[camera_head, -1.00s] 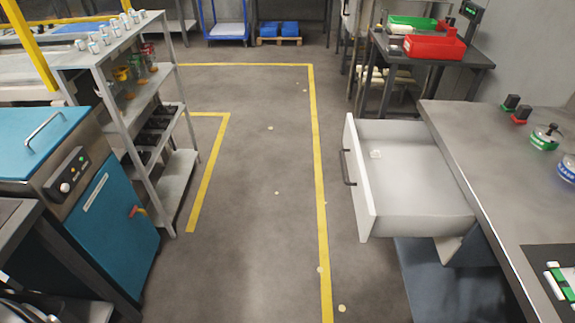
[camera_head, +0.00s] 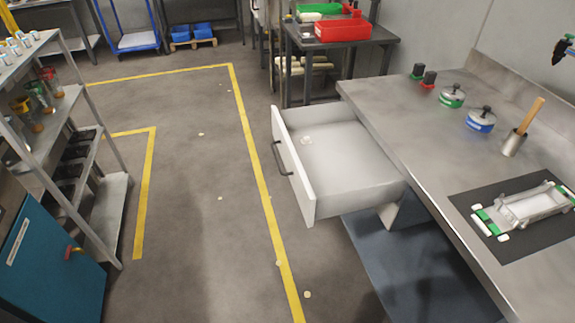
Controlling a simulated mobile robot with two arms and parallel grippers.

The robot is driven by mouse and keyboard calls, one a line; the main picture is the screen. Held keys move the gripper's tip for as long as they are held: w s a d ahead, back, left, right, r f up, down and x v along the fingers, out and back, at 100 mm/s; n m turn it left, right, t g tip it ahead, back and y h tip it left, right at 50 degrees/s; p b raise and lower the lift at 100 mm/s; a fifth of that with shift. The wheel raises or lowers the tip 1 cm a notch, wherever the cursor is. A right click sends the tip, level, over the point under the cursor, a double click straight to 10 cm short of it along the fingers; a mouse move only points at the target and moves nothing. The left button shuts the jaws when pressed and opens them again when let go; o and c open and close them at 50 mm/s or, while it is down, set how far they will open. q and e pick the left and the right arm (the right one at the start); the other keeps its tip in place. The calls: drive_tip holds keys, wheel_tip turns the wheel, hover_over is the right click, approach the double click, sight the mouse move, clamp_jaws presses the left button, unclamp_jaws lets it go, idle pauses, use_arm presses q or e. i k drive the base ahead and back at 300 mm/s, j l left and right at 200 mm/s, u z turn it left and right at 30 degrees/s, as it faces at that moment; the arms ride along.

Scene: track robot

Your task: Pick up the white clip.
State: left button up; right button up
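A small white object (camera_head: 307,141), likely the white clip, lies in the open drawer (camera_head: 345,172) near its far left corner. It is too small to make out its shape. The drawer is white with a dark handle on its front and is pulled out to the left from under the grey workbench (camera_head: 405,132). Neither of my grippers shows in the head view.
On the workbench are green and blue round containers, a metal cup (camera_head: 514,143) with a wooden handle, and a white-green device on a black mat (camera_head: 490,251). A grey shelf (camera_head: 105,205) stands at left. The floor between shelf and drawer is open, with yellow lines.

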sight(304, 141)
drive_tip(key=i+j+z, duration=0.1)
drive_tip(key=i, duration=0.3)
drive_tip(key=i+j+z, duration=0.1)
drive_tip(key=i, duration=0.35)
drive_tip(key=j, duration=0.1)
